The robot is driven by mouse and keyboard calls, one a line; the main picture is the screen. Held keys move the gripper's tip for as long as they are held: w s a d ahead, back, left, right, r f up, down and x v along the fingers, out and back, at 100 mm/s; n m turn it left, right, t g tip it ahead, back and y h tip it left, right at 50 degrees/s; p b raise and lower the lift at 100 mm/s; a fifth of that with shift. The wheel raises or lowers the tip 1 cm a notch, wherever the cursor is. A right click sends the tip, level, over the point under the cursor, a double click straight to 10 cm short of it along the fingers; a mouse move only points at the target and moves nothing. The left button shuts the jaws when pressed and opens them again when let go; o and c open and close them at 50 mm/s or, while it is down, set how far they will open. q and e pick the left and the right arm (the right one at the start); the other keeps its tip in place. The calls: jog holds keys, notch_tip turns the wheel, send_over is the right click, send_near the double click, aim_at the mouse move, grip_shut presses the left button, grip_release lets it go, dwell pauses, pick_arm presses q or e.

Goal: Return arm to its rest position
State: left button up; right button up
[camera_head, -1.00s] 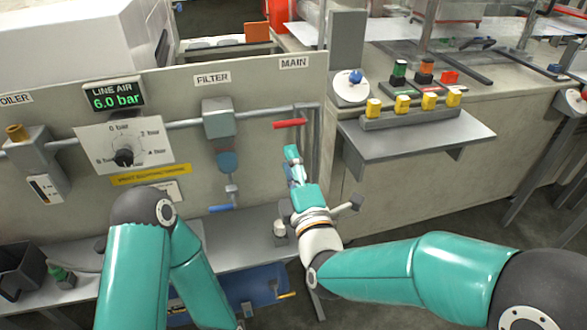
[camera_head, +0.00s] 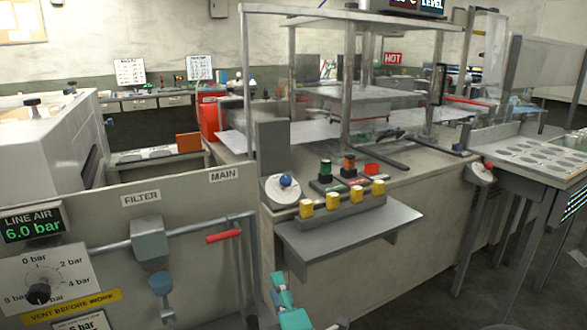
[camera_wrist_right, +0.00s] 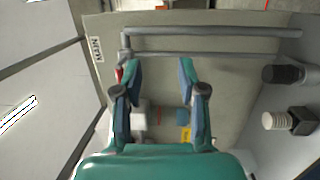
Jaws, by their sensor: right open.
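My right gripper (camera_head: 279,287) shows at the bottom of the head view, low and to the right of the red MAIN handle (camera_head: 225,236). Only its teal fingers and part of its body show; the rest of the arm is below the frame. In the right wrist view its two fingers (camera_wrist_right: 160,78) stand apart with nothing between their tips. The panel with pipes (camera_wrist_right: 220,70) lies beyond the fingers. My left gripper and arm are not in view.
The panel carries a filter (camera_head: 150,243), a gauge (camera_head: 42,280) and a display (camera_head: 33,226) reading 6.0 bar. A table (camera_head: 530,160) stands far right. Open floor lies between.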

jog(key=w+d+f+m+g+h, duration=0.1)
jog(key=d+f+m+g+h, duration=0.15)
jog(key=d+f, duration=0.75)
jog(key=s+d+f+m+g+h, duration=0.1)
jog(key=s+d+f+m+g, duration=0.2)
jog(key=f, duration=0.5)
jog(key=s+d+f+m+g+h, duration=0.15)
jog(key=s+d+f, duration=0.25)
jog(key=f, duration=0.5)
jog(key=s+d+f+m+g, duration=0.2)
jog(key=s+f+m+g, duration=0.2)
jog(key=s+f+m, duration=0.35)
jog(key=s+a+f+m+g+y, duration=0.25)
jog(key=s+m+g, duration=0.5)
jog(key=s, duration=0.85)
notch_tip(320, 180, up, 18)
jog(key=m+t+p, duration=0.1)
jog(key=m+p, duration=0.1)
jog(key=p, duration=1.6)
jog(key=shift+w+f, duration=0.25)
jog(key=shift+w, duration=0.1)
jog(key=shift+a, duration=0.1)
